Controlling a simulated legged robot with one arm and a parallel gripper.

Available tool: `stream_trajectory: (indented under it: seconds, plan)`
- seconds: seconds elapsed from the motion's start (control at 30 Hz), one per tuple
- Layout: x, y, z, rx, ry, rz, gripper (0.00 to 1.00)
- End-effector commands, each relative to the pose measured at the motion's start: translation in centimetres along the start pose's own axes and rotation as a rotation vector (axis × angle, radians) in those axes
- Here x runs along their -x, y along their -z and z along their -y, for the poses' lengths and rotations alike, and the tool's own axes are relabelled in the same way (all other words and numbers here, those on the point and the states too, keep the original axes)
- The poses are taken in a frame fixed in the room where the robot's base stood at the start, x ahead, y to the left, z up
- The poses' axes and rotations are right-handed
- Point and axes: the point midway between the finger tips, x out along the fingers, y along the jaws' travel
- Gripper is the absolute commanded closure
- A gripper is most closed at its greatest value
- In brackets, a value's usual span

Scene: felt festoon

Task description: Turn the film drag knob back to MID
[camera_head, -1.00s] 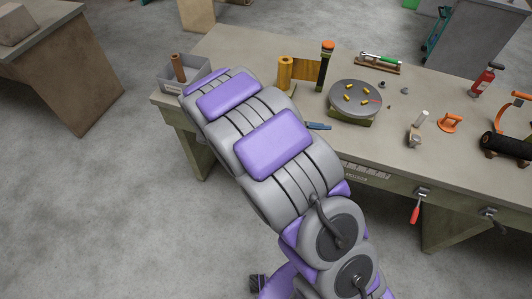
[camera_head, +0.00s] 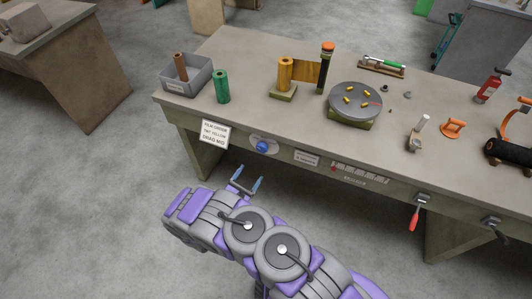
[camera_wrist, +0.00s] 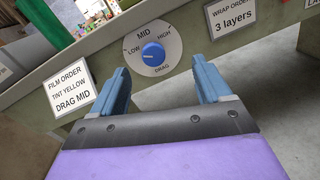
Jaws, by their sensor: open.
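The film drag knob (camera_head: 262,146) is a blue round knob on a pale dial plate on the bench's front face. In the wrist view the knob (camera_wrist: 153,54) sits among the words LOW at left, MID on top, HIGH at right and DRAG below. I cannot tell surely which mark its pointer faces. My gripper (camera_head: 248,177) is open and empty, in front of the bench and a little below the dial in the head view. In the wrist view its two blue fingers (camera_wrist: 160,68) stand to either side of the knob, apart from it.
An order card (camera_head: 214,133) reading tint yellow, drag MID hangs left of the dial. A green roll (camera_head: 222,86) and yellow film roll (camera_head: 285,74) stand on the bench above. A red-handled crank (camera_head: 415,217) projects further right.

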Motion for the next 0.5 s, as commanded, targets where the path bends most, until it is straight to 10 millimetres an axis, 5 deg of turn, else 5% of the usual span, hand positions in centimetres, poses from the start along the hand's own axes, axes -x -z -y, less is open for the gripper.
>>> stream_trajectory:
  seconds: [0.1, 0.23, 0.5]
  plan:
    - [1.9, 2.8, -0.6, 0.022, -0.066, -0.026, 0.23]
    - [2.5, 3.9, -0.9, 0.030, -0.095, -0.037, 0.23]
    - [-0.6, 4.0, -0.9, 0.026, -0.093, -0.040, 0.23]
